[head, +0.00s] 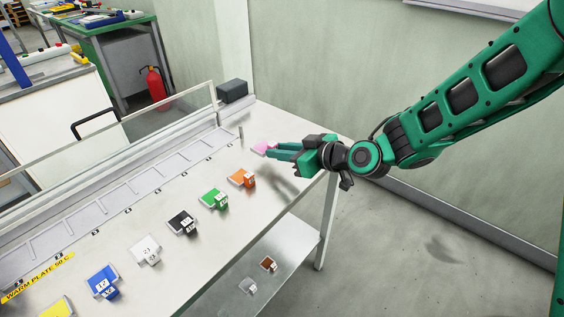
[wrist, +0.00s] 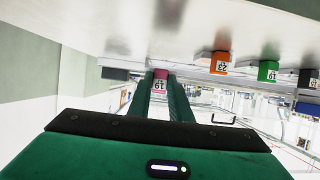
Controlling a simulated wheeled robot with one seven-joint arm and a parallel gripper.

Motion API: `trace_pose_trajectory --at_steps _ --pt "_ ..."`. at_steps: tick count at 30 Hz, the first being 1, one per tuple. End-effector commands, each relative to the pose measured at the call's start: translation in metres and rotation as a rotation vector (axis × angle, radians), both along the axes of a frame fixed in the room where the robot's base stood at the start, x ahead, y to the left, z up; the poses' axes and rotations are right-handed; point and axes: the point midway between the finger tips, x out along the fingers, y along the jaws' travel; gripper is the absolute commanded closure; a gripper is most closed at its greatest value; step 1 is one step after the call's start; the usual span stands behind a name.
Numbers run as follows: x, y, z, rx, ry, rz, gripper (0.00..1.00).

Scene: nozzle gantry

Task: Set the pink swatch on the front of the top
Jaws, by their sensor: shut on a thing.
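The pink swatch (head: 263,146) is at the far right end of the white bench top (head: 215,243). My gripper (head: 274,150) reaches in from the right and is shut on it. In the wrist view, which looks upside down, the pink swatch (wrist: 160,74) with its numbered tag sits between the tips of my green fingers (wrist: 160,88). The swatch is beyond the orange swatch in the row. I cannot tell whether it touches the top or hangs just above it.
Orange (head: 240,178), green (head: 213,196), black (head: 181,220), white (head: 147,247), blue (head: 103,280) and yellow (head: 55,308) swatches line the top. Behind runs a slotted strip with a clear guard. A black box (head: 232,90) stands at the far end. A lower shelf holds brown (head: 268,263) and grey (head: 247,285) swatches.

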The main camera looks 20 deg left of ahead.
Motion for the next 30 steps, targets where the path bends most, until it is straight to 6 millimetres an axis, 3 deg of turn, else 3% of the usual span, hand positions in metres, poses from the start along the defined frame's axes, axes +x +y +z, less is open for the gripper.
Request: trace_pose_trajectory --at_steps 4,12,23,24,26,30 --pt "0.001 -0.001 -0.007 0.000 0.000 0.001 1.00" --pt "0.001 -0.001 -0.039 0.000 0.002 0.001 1.00" --pt "0.001 -0.001 -0.042 0.001 -0.001 0.000 1.00" --pt "0.001 0.000 -0.043 0.001 -0.001 0.000 0.77" --pt "0.001 -0.001 -0.042 0.001 -0.001 0.000 0.63" --pt "0.001 -0.001 -0.042 0.000 -0.001 0.000 0.63"
